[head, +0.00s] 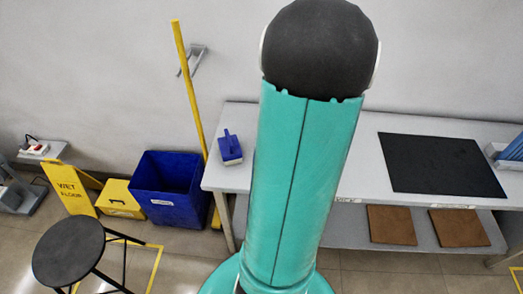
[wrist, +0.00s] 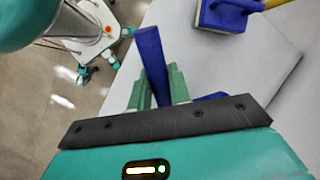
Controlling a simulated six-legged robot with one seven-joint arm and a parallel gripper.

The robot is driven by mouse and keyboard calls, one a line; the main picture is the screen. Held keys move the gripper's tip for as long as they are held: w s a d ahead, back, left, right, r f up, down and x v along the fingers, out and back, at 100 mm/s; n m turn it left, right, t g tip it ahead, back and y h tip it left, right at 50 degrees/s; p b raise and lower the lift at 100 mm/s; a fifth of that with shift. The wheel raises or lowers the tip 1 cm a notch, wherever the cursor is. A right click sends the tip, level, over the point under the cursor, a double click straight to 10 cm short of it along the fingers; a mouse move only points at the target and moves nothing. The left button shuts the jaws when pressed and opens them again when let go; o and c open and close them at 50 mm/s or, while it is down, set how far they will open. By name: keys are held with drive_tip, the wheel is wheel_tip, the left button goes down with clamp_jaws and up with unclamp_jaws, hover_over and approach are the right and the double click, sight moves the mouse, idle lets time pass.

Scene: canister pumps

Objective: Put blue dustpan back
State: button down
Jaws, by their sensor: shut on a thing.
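My gripper (wrist: 164,88) shows in the wrist view with its green fingers shut on a blue piece, which I take to be the blue dustpan (wrist: 152,55). A long flat blue part stands up beyond the fingers, and a small blue part shows to their right. The rest of it is hidden behind the dark gripper body. The held piece is over or beside the edge of the pale table. In the head view my arm hides both gripper and dustpan.
A blue brush (head: 230,147) lies on the table's left end (head: 222,178); a black mat (head: 440,165) lies farther right. A blue bin (head: 168,188), yellow pole (head: 188,85), wet-floor sign (head: 72,187) and black stool (head: 68,250) stand left. A wall hook (head: 193,60) is above.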

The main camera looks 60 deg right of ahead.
drive_tip(key=w+f, duration=0.4)
drive_tip(key=w, duration=0.1)
drive_tip(key=w+f, duration=0.3)
drive_tip(key=shift+a, duration=0.3)
drive_tip(key=f, duration=0.3)
drive_tip(key=shift+w+f, duration=0.2)
drive_tip(key=shift+f, duration=0.15)
drive_tip(key=c, duration=1.3)
unclamp_jaws()
drive_tip(key=v, duration=1.2)
drive_tip(key=shift+w+r, duration=0.1)
